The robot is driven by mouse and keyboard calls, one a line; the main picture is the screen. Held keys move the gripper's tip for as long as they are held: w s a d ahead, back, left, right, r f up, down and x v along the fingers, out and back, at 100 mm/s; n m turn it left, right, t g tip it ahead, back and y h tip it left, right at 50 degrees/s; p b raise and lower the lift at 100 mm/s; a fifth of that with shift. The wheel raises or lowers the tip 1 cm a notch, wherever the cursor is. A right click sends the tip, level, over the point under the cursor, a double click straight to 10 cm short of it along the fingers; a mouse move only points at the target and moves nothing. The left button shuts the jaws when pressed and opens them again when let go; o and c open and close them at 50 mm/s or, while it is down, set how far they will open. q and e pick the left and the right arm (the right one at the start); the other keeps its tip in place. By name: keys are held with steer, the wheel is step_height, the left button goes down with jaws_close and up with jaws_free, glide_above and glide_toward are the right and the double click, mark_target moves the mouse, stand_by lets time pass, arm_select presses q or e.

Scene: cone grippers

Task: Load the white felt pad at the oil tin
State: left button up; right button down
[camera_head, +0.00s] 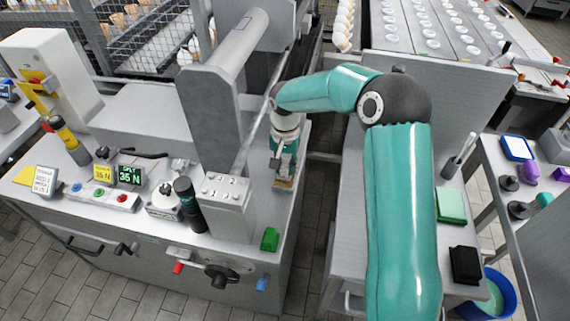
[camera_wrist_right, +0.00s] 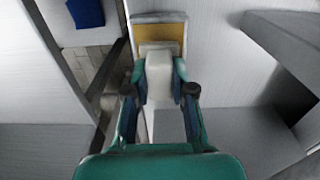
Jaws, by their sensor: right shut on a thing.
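The white felt pad (camera_wrist_right: 158,75) is a pale block between the fingers of my right gripper (camera_wrist_right: 160,82), which is shut on it. In the head view my right gripper (camera_head: 283,168) points down at the right end of the grey machine top, and its fingers hide most of the pad. The oil tin (camera_wrist_right: 158,16) is a shallow grey-rimmed tray with an amber inside, just beyond the pad's far end. It shows partly under the gripper in the head view (camera_head: 284,184). I cannot tell whether the pad touches the oil. My left gripper is not in view.
A grey column (camera_head: 210,120) and a white switch box (camera_head: 222,204) stand left of the gripper. A green block (camera_head: 270,239) lies near the front edge. A gap separates the machine from the right bench, which holds a green pad (camera_head: 451,205) and a black block (camera_head: 465,265).

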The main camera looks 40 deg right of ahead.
mark_target(286, 165)
steer(key=shift+f+b, duration=0.5)
steer(key=shift+f, duration=0.05)
stand_by(1.9)
steer(key=shift+r+p, duration=2.3)
steer(key=shift+r, duration=1.3)
steer(key=shift+s+f, duration=0.1)
